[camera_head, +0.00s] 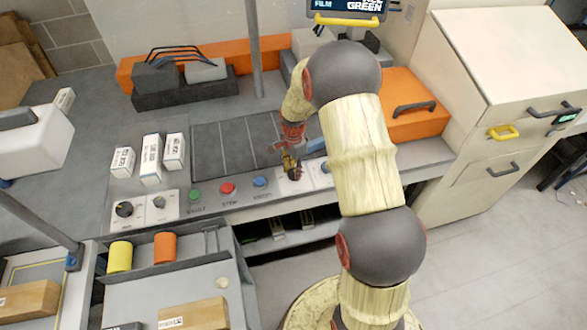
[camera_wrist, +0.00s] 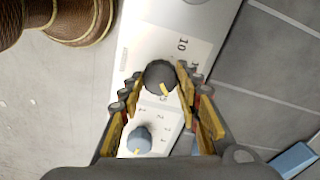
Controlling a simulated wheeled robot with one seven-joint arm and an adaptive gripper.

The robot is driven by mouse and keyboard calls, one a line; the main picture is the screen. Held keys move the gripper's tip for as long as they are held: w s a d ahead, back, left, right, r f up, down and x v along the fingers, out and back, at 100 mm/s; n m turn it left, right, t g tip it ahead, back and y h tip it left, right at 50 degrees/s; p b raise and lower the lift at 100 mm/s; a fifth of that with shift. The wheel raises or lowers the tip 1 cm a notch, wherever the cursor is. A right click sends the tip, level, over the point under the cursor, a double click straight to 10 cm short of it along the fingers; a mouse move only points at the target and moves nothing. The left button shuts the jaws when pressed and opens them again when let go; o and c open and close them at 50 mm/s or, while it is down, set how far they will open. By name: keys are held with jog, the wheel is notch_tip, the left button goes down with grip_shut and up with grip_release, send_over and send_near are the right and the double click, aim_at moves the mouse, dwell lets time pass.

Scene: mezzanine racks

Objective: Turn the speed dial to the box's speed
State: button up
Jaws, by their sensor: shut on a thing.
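In the wrist view a dark round dial (camera_wrist: 158,76) with a yellow pointer mark sits on a white plate (camera_wrist: 172,45) with printed numbers, one reading 10. The pointer mark is toward the lower right of the dial. My gripper (camera_wrist: 160,80) has its yellow-padded fingers on both sides of this dial, shut on it. A blue-grey knob (camera_wrist: 139,139) stands below it on a numbered scale. In the head view my gripper (camera_head: 291,168) is at the front strip of the bench, hiding the dial. I cannot tell which box sets the speed.
Green (camera_head: 195,196), red (camera_head: 227,188) and blue (camera_head: 260,182) buttons lie left of my gripper. White cartons (camera_head: 151,160) stand behind a two-knob panel (camera_head: 143,209). Labelled brown boxes (camera_head: 193,314) lie in front.

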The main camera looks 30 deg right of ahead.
aim_at(293, 172)
jog(key=shift+m+p, duration=0.35)
jog(key=shift+m, duration=1.45)
jog(key=o, duration=1.1)
jog(key=shift+o, duration=0.3)
notch_tip(293, 172, up, 12)
